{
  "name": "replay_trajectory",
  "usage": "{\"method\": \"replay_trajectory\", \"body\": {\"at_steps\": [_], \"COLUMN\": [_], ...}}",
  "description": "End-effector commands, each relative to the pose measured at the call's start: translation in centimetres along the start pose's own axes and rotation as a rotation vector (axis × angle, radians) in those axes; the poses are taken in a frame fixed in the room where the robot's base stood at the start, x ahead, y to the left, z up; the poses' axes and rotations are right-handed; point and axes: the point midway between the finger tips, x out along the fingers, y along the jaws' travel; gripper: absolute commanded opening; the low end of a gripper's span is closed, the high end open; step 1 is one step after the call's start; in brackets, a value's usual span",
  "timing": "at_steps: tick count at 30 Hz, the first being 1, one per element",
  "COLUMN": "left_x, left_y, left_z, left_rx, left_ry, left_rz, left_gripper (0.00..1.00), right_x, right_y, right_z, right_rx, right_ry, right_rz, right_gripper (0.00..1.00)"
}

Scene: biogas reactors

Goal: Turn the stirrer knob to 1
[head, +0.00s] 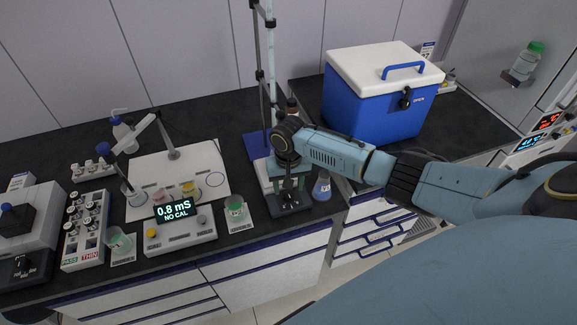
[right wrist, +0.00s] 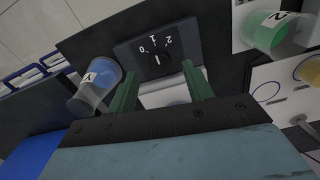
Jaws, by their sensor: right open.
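The stirrer (head: 290,205) is a dark box at the front of the bench, below the tall stand. In the right wrist view its dark front panel (right wrist: 185,50) carries a small black knob (right wrist: 158,60) with a white mark. The white figures 0, 1 and 2 are printed around it. Which figure the mark points to is too small to tell. My right gripper (head: 289,183) hangs over the stirrer. In the right wrist view its two green fingers (right wrist: 160,90) are apart, with the knob beyond the gap between them and nothing held. My left gripper is not in view.
A green beaker (head: 236,209) and the meter reading 0.8 mS (head: 180,232) stand to the left. A blue cool box (head: 370,105) is behind my arm. The stand pole (head: 270,70) rises behind the gripper.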

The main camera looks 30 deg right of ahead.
Motion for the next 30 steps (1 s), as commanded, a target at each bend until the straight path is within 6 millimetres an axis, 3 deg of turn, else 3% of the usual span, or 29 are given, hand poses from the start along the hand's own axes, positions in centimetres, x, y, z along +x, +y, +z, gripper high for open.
{"method": "replay_trajectory", "body": {"at_steps": [6,13,19,30], "left_x": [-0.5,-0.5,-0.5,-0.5], "left_y": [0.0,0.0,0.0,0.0], "left_z": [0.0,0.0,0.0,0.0], "left_rx": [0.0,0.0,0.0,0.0], "left_ry": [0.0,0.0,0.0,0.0], "left_rz": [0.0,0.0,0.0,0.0], "left_gripper": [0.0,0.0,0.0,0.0], "right_x": [-5.3,-9.2,-10.4,-10.5], "right_y": [0.0,0.0,0.0,0.0], "right_z": [-0.1,-0.1,0.0,0.0], "right_rx": [-0.001,0.0,0.001,0.001], "right_ry": [0.005,0.003,0.001,0.001], "right_rz": [-0.001,-0.001,0.001,0.0], "right_gripper": [0.51,0.51,0.51,0.51]}}
